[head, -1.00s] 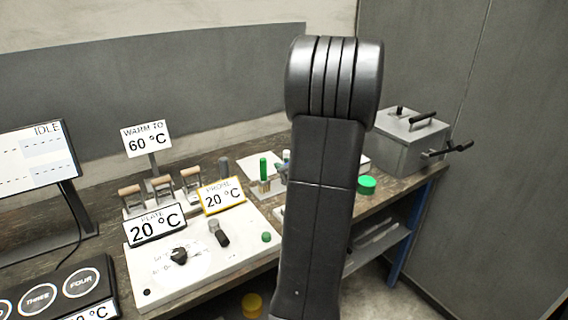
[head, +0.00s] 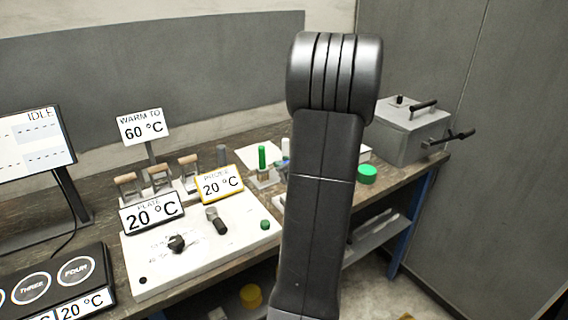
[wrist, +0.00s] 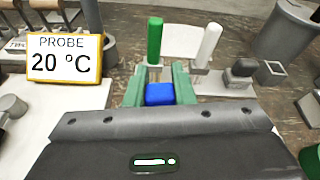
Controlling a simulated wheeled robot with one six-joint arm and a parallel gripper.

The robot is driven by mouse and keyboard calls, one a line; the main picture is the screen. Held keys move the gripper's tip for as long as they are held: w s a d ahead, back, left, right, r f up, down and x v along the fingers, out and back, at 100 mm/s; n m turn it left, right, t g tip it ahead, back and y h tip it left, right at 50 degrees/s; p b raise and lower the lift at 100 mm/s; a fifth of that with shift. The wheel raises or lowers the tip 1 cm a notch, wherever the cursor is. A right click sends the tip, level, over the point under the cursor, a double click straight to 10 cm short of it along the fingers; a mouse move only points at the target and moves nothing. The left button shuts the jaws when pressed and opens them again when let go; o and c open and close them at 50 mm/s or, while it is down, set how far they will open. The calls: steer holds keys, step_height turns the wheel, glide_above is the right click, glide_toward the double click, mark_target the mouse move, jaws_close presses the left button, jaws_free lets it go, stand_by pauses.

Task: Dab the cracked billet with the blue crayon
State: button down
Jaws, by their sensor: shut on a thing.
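My gripper (wrist: 159,88) shows in the wrist view with its two green fingers shut on the blue crayon (wrist: 160,94), which is seen end-on as a blue block between them. In the head view my own arm hides most of the gripper and the held crayon. A green crayon (wrist: 154,41) and a white crayon (wrist: 209,45) stand upright just beyond the fingers; the green crayon also shows in the head view (head: 262,157). I cannot pick out the cracked billet for certain in either view.
The probe sign (wrist: 65,57) stands close on the left of my gripper. A white control panel (head: 200,245) with knobs is at the front. A green round lid (head: 367,174) and a grey lidded box (head: 411,135) are at the right. A large grey cylinder (wrist: 287,32) is at the back right.

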steer(key=shift+f+b, duration=0.6)
steer(key=shift+b, duration=0.05)
stand_by(1.8)
steer(key=shift+r, duration=0.1)
step_height(320, 180, up, 7)
steer(key=p, duration=0.5)
stand_by(0.8)
